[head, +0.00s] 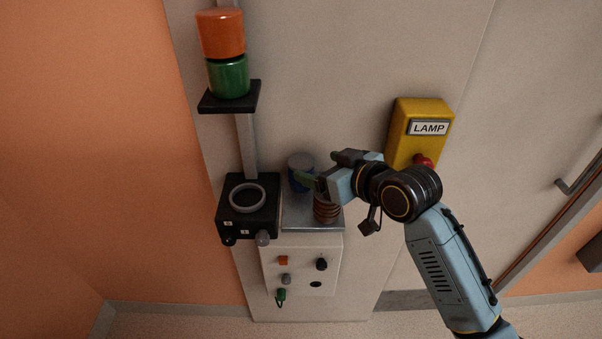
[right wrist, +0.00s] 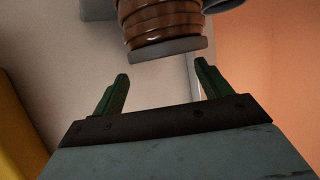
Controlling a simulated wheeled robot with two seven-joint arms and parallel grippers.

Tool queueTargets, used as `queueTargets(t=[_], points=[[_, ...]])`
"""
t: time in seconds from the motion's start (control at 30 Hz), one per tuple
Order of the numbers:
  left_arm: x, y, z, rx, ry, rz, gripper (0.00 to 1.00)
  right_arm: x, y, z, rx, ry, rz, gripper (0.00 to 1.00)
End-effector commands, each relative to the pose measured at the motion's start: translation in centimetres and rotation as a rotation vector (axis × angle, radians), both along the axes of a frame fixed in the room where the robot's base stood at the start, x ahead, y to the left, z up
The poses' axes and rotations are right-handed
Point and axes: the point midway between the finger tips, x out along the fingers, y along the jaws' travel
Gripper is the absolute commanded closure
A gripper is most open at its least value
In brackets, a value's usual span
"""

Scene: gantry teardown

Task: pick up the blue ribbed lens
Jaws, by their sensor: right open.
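The blue lens (head: 299,170) is a dark blue cylinder with a grey top, standing at the back of a small grey shelf; ribs are too small to make out. My right gripper (head: 316,174) is open and empty, with one green finger in front of part of the blue lens; I cannot tell whether they touch. A brown ribbed cylinder (head: 327,210) stands on the shelf's front, just below the gripper. In the right wrist view the brown cylinder (right wrist: 165,25) shows beyond the open fingers, and a blue-grey edge (right wrist: 226,4) shows behind it. My left gripper is out of view.
A black box with a ring (head: 232,223) stands left of the grey shelf (head: 297,222). Above it, a black bracket (head: 214,104) holds a green (head: 229,77) and an orange cylinder (head: 221,34). A yellow LAMP box (head: 405,145) with a red knob is at right.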

Motion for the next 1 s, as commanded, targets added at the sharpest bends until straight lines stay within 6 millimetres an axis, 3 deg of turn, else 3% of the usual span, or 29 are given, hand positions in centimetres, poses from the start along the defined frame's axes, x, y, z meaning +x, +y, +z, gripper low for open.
queueTargets(t=[0.43,0.77,1.0], points=[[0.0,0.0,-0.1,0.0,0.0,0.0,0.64,3.3,2.9,-2.0,-0.001,0.001,0.0,0.23],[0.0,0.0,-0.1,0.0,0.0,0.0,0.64,3.7,3.2,-2.2,-0.001,-0.001,0.001,0.23],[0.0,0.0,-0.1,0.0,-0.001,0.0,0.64,3.7,3.1,-2.2,-0.001,-0.001,0.0,0.54]])
